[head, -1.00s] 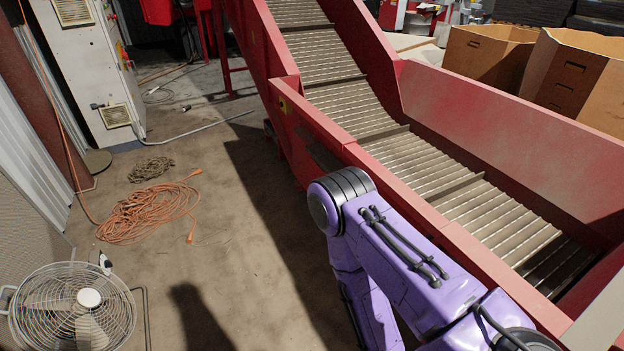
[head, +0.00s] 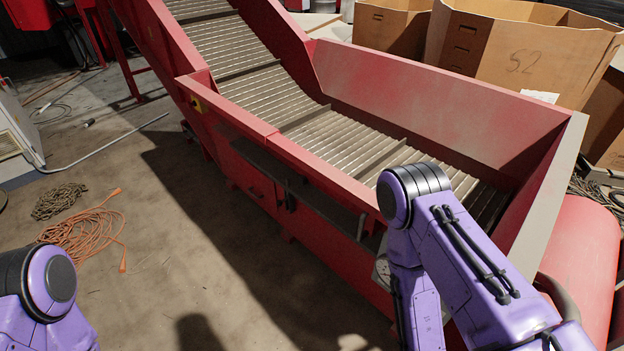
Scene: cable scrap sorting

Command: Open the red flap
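The red conveyor (head: 245,130) runs from the upper left down to a hopper at the right. On its near side is a recessed red panel (head: 255,182) with a dark handle-like part; this looks like the flap, and it appears closed, though the shadow makes its edges hard to tell. My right arm, purple, stands in front of the hopper's near wall and covers the right part of that side. Its gripper is out of view below. My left arm shows only as a purple joint at the lower left; its gripper is also out of view.
An orange cable coil (head: 82,235) and a brown coil (head: 60,201) lie on the floor at the left. Cardboard boxes (head: 510,55) stand behind the hopper. A red rounded body (head: 585,255) is at the right. The floor before the conveyor is clear.

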